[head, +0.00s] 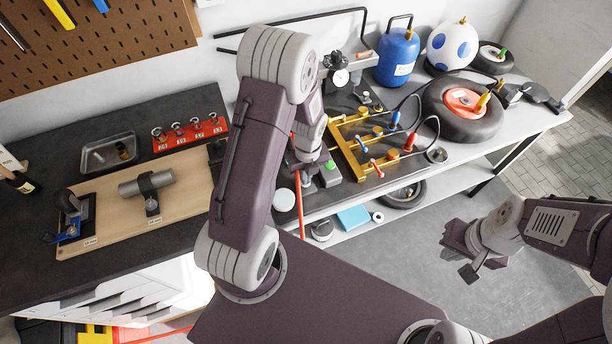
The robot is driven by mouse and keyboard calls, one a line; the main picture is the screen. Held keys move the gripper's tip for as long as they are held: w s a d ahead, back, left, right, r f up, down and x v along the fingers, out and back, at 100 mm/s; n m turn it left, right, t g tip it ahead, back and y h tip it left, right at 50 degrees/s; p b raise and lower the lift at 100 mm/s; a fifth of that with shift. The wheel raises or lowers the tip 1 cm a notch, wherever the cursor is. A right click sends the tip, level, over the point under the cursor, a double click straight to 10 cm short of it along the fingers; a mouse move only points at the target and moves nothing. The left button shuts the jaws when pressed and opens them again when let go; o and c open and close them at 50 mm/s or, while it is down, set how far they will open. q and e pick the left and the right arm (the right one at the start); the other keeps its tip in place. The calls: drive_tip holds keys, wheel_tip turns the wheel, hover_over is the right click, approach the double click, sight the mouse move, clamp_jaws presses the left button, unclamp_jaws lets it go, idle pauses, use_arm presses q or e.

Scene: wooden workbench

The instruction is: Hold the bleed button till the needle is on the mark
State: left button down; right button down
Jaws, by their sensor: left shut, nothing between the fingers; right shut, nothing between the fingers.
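A small round gauge with a white dial (341,78) stands at the back of the bench; its needle and mark are too small to read. My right gripper (467,262) is shut and empty, out over the grey floor, away from the bench.
A yellow manifold (350,152) with red and blue valves and hoses stands right of my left gripper. A tyre (462,108), a blue tank (398,57) and a white spotted tank (452,46) stand further right. A wooden board (110,205) and red rack (190,134) lie left.

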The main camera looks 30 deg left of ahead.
use_arm(q)
drive_tip(key=shift+s+f, duration=0.1)
drive_tip(key=shift+f, duration=0.85)
drive_tip(key=shift+s, duration=0.1)
drive_tip(key=shift+s+f, duration=0.1)
idle(6.8)
